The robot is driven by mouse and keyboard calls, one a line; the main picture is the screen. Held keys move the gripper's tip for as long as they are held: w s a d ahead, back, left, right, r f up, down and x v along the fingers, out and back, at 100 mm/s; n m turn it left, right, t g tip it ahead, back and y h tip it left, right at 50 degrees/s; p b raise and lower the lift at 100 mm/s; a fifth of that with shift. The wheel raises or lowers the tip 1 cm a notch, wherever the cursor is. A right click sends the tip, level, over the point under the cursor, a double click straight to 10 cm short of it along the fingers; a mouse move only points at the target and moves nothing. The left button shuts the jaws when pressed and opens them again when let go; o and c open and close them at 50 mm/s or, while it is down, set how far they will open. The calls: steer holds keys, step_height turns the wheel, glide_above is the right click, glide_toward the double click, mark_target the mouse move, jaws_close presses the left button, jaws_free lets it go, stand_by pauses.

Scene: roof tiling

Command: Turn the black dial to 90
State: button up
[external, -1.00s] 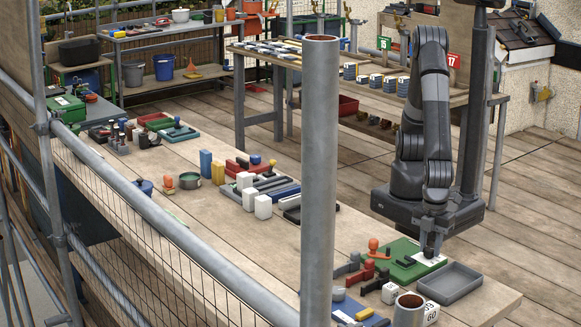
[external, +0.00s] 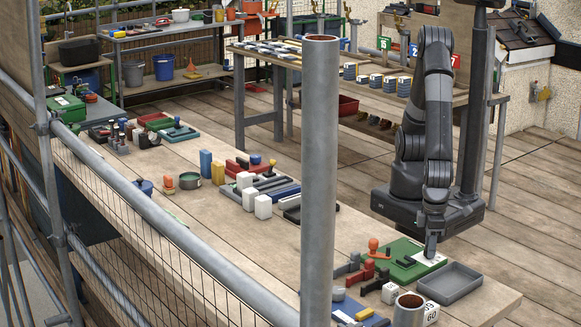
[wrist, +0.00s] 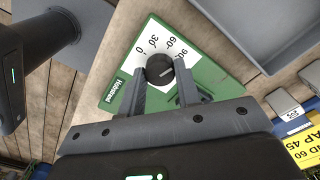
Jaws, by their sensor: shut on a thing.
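The black dial (wrist: 158,68) sits on a white scale plate (wrist: 150,35) marked 0, 30, 60 and 90, on a green board (wrist: 118,92). A pale mark shows on the dial's right side, towards the 90 side; its exact reading is hard to tell. In the external view the green board (external: 392,250) lies on the bench, and the white plate (external: 437,260) shows beside my gripper (external: 431,250). My gripper points down at the plate there and hides the dial. In the wrist view my gripper (wrist: 162,82) has its fingers on either side of the dial, shut on it.
A grey tray (external: 450,284) lies just in front of the board. An orange-knobbed object (external: 373,246), red and black clamps (external: 377,280) and a rusty-topped pot (external: 409,310) stand nearby. A scaffold pole (external: 319,180) rises in the foreground. The bench middle is partly clear.

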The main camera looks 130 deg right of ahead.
steer(key=shift+m, duration=1.1)
steer(key=o, duration=1)
steer(key=shift+c, duration=0.2)
steer(key=shift+r, duration=0.1)
step_height(320, 180, up, 11)
steer(key=shift+f, duration=0.2)
